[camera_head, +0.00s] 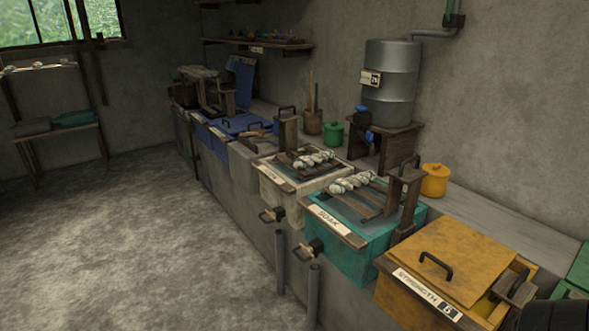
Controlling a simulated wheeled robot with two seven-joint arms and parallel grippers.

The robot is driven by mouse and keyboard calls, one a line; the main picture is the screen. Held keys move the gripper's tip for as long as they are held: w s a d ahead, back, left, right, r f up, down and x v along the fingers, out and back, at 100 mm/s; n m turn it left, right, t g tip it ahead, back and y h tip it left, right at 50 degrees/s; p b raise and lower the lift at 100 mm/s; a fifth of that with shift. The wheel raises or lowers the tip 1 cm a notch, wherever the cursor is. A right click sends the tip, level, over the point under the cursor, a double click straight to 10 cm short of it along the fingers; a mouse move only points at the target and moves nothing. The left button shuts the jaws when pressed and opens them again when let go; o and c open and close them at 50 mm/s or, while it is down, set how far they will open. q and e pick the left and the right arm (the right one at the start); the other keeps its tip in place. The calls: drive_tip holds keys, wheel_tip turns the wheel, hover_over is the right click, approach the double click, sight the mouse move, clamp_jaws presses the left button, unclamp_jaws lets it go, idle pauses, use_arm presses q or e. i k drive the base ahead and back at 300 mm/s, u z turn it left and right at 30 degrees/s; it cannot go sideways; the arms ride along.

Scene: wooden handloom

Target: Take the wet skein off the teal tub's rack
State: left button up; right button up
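The teal tub (350,258) labelled "SOAK" stands in the row along the right wall, with a wooden slatted rack (372,208) over its top. A pale, twisted skein (352,182) lies across the far end of the rack slats. Whether it is wet cannot be told. A wooden post with a dark handle (405,172) stands at the tub's right side. Neither gripper can be made out. A dark shape at the bottom right corner may be part of my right arm.
A cream tub (283,196) with another pale skein (313,160) stands beyond. A metal drum (390,85) stands behind. Two grey pipes (313,297) rise before the row. The floor at left is clear.

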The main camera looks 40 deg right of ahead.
sight(340, 186)
drive_tip(key=i, duration=2.35)
drive_tip(key=z, duration=1.3)
drive_tip(key=i, duration=1.25)
drive_tip(key=z, duration=1.5)
drive_tip(key=i, duration=0.25)
drive_tip(key=z, duration=0.1)
